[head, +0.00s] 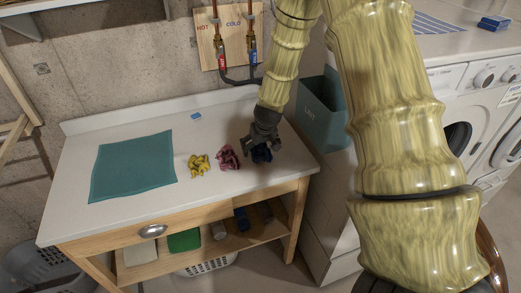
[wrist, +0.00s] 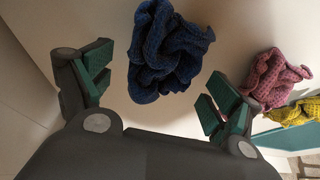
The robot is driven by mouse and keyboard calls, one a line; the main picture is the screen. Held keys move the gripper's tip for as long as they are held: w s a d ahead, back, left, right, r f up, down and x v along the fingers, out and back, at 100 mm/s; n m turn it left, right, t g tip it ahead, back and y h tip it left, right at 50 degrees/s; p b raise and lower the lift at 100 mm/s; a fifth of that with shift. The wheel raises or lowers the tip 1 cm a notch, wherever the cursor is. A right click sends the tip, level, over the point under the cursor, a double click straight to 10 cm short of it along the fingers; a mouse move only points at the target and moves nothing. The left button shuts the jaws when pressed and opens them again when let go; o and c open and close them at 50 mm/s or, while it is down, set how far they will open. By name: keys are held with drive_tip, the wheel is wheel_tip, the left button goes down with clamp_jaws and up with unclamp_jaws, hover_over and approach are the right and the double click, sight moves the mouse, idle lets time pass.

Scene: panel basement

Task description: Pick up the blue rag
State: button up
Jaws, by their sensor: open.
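The blue rag (wrist: 165,52) is a crumpled dark blue knit cloth on the white worktop. In the wrist view it lies ahead of my gripper (wrist: 155,88), roughly midway between the two fingers. The fingers are apart, with green pads, and no contact with the rag shows. In the head view the blue rag (head: 262,154) is partly hidden by my gripper (head: 256,145), which is low over the right end of the worktop. A pink rag (head: 228,157) and a yellow rag (head: 199,165) lie to its left.
A teal mat (head: 133,166) covers the worktop's left part. A small blue block (head: 196,116) lies near the back. A teal bin (head: 322,108) stands just right of the worktop, with washing machines (head: 462,105) beyond. A drawer handle (head: 153,231) is at the front.

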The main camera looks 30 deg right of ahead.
drive_tip(key=shift+w+f, duration=0.2)
drive_tip(key=shift+f, duration=0.2)
drive_tip(key=c, duration=1)
drive_tip(key=shift+o, duration=0.2)
drive_tip(key=shift+r, duration=0.15)
